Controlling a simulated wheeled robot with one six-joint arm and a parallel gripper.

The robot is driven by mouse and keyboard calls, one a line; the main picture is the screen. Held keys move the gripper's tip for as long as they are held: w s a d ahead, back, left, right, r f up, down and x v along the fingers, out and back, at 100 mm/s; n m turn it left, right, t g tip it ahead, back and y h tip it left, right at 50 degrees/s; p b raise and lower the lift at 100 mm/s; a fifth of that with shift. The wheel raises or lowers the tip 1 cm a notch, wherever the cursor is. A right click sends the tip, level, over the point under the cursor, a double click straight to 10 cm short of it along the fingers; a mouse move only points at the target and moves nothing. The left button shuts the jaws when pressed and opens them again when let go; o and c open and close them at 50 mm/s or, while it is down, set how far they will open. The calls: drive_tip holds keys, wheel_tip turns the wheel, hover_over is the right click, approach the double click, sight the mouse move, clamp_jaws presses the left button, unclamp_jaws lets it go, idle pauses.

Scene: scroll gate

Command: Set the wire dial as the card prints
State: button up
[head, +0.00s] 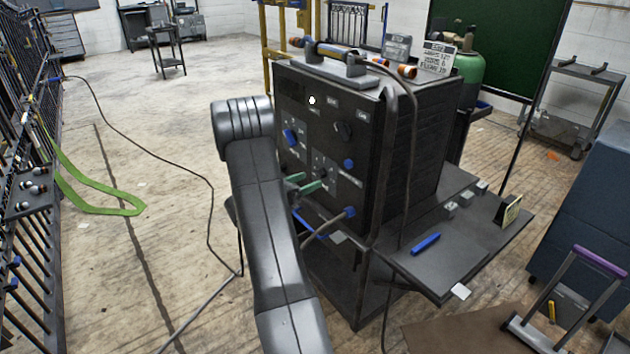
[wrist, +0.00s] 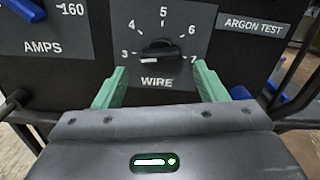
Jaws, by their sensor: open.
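The wire dial (wrist: 160,50) is a black knob on a grey plate marked WIRE, with numbers 3 to 7 around it. Its pale mark is at the left, on the side of the 3. My gripper (wrist: 162,84) is open, its green fingers apart below and to either side of the dial, holding nothing. In the head view my gripper (head: 305,184) is in front of the welder's panel, near the dial's plate (head: 325,170). The printed card (head: 437,57) stands on top of the welder; its small lines seem to list amps, wire and flow, but the values are hard to read.
The blue AMPS knob (head: 290,137) is up and left of the dial. An ARGON TEST label (wrist: 255,26) is at its right. A cable hangs down the welder's side (head: 413,130). A side shelf (head: 440,262) holds a blue marker (head: 426,244).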

sight(320, 174)
drive_tip(key=x, duration=0.3)
drive_tip(key=shift+w+d, duration=0.2)
drive_tip(key=shift+d, duration=0.1)
drive_tip(key=c, duration=1)
drive_tip(key=shift+b, duration=0.5)
